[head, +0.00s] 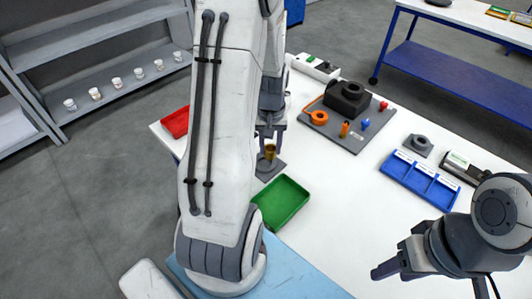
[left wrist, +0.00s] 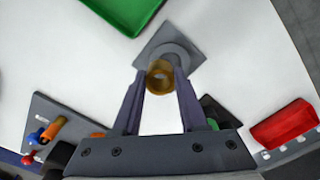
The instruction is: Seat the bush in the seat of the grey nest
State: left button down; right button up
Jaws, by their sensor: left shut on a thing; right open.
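The bush (head: 270,152) is a small brass-coloured ring. My left gripper (head: 270,136) is shut on it, and the left wrist view shows it between the fingertips (left wrist: 160,78). The bush (left wrist: 160,74) overlaps the near part of the grey nest (left wrist: 181,47), a square plate with a round raised seat. In the head view the bush appears upright over the nest (head: 262,172). The seat's opening is mostly hidden by the bush, and I cannot tell whether they touch. My right gripper (head: 388,260) is open and empty at the lower right.
A green tray (head: 282,203) lies just in front of the nest, and a red tray (head: 176,122) lies to the left. A grey board (head: 345,133) with coloured parts stands behind right. A blue divided tray (head: 420,180) and another grey holed block (head: 419,145) are at right.

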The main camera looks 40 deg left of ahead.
pick_arm(q)
jog(key=shift+s+a+f, duration=0.1)
jog(key=shift+a+f, duration=0.4)
jog(key=shift+a, duration=0.4)
jog(key=shift+f+p, duration=0.35)
jog(key=shift+f, duration=1.65)
jog(key=shift+f, duration=0.1)
jog(key=shift+c, duration=2.2)
grip_release()
